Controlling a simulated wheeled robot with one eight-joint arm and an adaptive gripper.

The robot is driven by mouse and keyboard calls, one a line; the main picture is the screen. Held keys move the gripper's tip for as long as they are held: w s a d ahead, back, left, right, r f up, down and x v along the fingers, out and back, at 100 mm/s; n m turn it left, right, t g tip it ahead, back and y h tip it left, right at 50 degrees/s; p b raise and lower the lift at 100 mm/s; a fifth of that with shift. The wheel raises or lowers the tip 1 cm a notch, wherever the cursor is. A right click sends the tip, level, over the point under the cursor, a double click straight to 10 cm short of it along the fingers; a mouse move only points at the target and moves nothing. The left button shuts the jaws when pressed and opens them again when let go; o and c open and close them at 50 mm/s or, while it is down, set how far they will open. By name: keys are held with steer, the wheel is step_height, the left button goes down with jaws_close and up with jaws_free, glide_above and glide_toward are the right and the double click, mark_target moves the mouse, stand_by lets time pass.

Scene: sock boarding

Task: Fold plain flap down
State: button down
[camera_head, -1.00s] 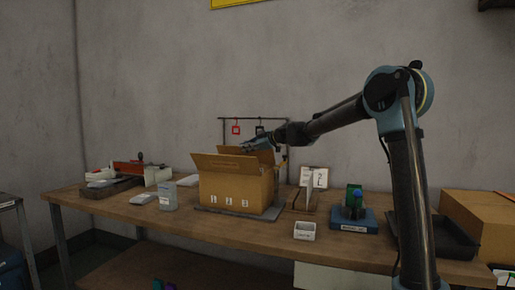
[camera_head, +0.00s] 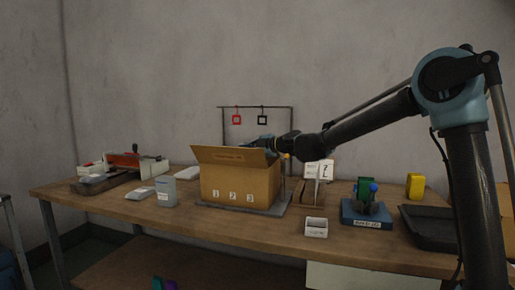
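The cardboard box (camera_head: 240,188) stands on a grey base plate (camera_head: 278,206) on the workbench, its numbered side facing me. Its front flap (camera_head: 235,156) stands up and leans outward, and some dark print shows on it. The flap hides the box opening, so I cannot see the other flaps clearly. My gripper (camera_head: 265,147) reaches in from the right, at the height of the box top, behind or at its right rear edge. Its fingers are small and partly hidden by the flap, so I cannot tell their opening or any contact.
A rack (camera_head: 255,107) with red and black square tags stands behind the box. A grey container (camera_head: 166,191) is left of it. A small white bin (camera_head: 316,227), a blue-based device (camera_head: 366,217), a card holder (camera_head: 310,188) and a black tray (camera_head: 428,226) are on the right.

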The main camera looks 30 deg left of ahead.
steer(key=shift+d+f, duration=0.1)
steer(key=shift+f, duration=0.25)
stand_by(0.3)
steer(key=c, duration=1.8)
jaws_free()
steer(key=shift+c, duration=0.2)
steer(key=shift+s, duration=0.1)
steer(key=v, duration=1.2)
